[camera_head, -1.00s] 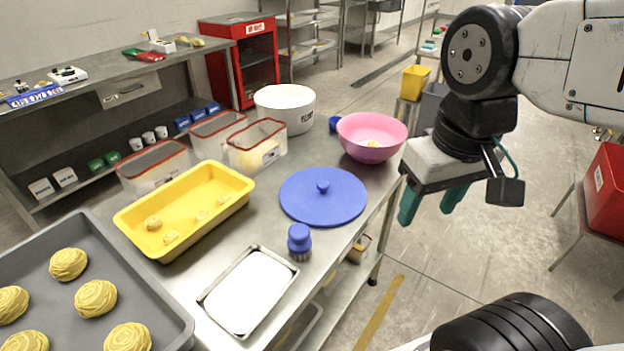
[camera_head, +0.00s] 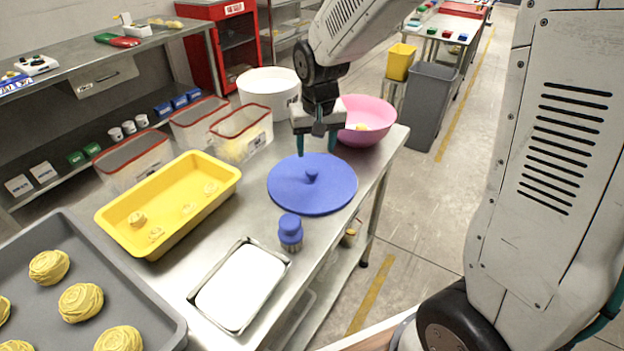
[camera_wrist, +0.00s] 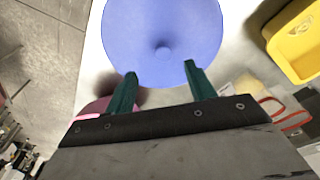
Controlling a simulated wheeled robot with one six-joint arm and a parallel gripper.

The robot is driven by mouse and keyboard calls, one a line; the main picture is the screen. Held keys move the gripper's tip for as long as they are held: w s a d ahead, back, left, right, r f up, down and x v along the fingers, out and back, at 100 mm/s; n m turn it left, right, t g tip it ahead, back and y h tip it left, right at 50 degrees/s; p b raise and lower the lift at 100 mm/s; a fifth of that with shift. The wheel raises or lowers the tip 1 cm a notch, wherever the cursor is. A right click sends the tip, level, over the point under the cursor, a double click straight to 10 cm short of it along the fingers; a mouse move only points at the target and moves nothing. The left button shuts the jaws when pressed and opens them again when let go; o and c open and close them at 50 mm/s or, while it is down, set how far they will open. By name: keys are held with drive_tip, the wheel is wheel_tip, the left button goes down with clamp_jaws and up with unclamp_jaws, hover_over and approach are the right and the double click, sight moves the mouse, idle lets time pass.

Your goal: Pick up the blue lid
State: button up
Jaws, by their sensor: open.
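The blue lid (camera_head: 313,186) is a flat round disc with a small knob (camera_head: 311,175) in its middle. It lies on the steel table in the head view. It also shows in the wrist view (camera_wrist: 160,25), with its knob (camera_wrist: 163,53) just beyond and between the fingertips. My gripper (camera_head: 317,145) is above the far edge of the lid, with its green fingers pointing down. In the wrist view, the gripper (camera_wrist: 160,72) has its two fingers spread apart with nothing between them. The fingers look apart from the knob.
A pink bowl (camera_head: 366,112) stands close behind and right of my gripper. A white pot (camera_head: 270,90) is behind. A blue-handled brush (camera_head: 290,232) and a steel tray (camera_head: 240,287) are in front of the lid. A yellow tray (camera_head: 170,205) lies left.

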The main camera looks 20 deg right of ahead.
sight(312, 170)
drive_tip(key=f, duration=0.2)
drive_tip(key=w+f, duration=0.1)
drive_tip(key=f, duration=0.2)
drive_tip(key=w+f, duration=0.1)
drive_tip(key=f, duration=0.2)
drive_tip(key=shift+w+f, duration=0.15)
drive_tip(key=shift+f, duration=0.1)
drive_tip(key=c, duration=1.1)
